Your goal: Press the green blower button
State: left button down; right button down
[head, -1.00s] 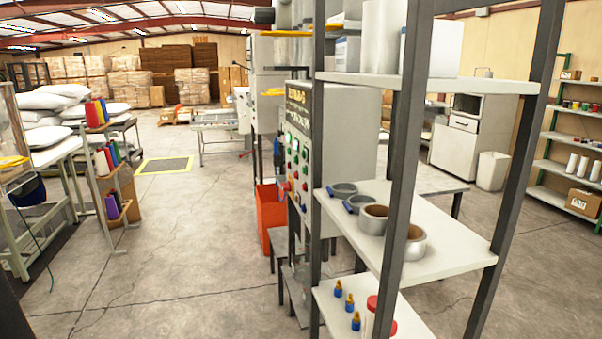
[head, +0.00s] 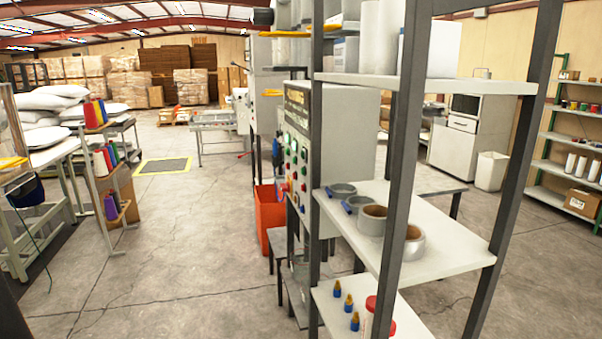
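The control panel (head: 299,140) is a grey upright box with rows of buttons on its narrow left face, seen at a steep angle. Green buttons (head: 288,139) show in a column on that face, with red ones lower down. Which green one is the blower button cannot be told at this size. Neither of my grippers is in view.
A metal shelf rack (head: 440,215) with tape rolls and small bottles stands close at right, in front of the panel. A red-orange bin (head: 268,215) is below the panel. A thread rack (head: 112,180) and table stand left. The middle floor (head: 180,240) is clear.

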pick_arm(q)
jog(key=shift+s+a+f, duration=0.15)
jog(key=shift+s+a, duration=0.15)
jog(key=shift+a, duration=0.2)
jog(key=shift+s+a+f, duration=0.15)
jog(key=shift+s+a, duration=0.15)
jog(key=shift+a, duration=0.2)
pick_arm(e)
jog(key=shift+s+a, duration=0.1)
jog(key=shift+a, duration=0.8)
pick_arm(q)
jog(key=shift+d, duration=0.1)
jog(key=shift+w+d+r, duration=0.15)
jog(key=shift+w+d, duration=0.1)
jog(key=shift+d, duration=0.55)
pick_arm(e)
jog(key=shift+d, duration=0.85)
